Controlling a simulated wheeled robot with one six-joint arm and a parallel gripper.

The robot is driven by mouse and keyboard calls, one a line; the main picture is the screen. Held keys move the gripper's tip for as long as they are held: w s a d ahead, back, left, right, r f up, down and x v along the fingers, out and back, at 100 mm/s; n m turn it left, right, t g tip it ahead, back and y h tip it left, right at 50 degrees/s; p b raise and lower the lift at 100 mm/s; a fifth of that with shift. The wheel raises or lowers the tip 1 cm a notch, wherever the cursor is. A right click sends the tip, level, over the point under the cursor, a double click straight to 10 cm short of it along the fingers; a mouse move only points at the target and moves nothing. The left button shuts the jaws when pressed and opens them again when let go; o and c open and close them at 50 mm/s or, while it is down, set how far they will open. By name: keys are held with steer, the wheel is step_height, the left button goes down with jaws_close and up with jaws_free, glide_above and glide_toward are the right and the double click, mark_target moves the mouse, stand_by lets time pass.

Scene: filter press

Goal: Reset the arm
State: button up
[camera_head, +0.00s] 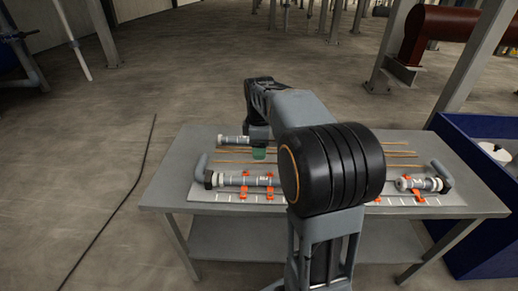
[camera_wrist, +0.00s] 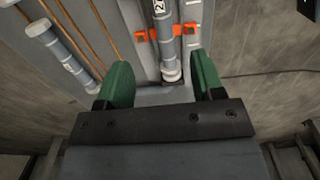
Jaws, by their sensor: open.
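My gripper (camera_wrist: 161,82) shows in the wrist view as two green fingers held apart, with nothing between them. A grey tube with a pale end cap (camera_wrist: 170,62) lies beyond the fingertips, held by orange clips. In the head view my gripper (camera_head: 259,153) is over the left part of the grey table (camera_head: 160,192), near a grey tube (camera_head: 245,180) in orange clips. My arm stretches over the table and hides its middle.
Another tube (camera_head: 420,184) lies in orange clips at the right, and a further tube (camera_head: 232,140) lies at the back left. Thin brown rods lie across the table. A blue bin (camera_head: 480,218) stands to the right. A dark cable (camera_head: 122,204) crosses the open floor at left.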

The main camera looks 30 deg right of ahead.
stand_by(0.4)
steer(key=s+a+r+m+t+p, duration=0.1)
steer(key=s+a+m+p, duration=0.3)
steer(key=s, duration=0.4)
steer(key=s+a+r+m+t+p, duration=0.2)
steer(key=s+a+m+p, duration=0.2)
steer(key=s+a+m, duration=0.2)
steer(key=shift+s+a+r+m+t, duration=0.25)
steer(key=shift+s+a+m+t, duration=0.05)
steer(key=shift+s+m, duration=0.65)
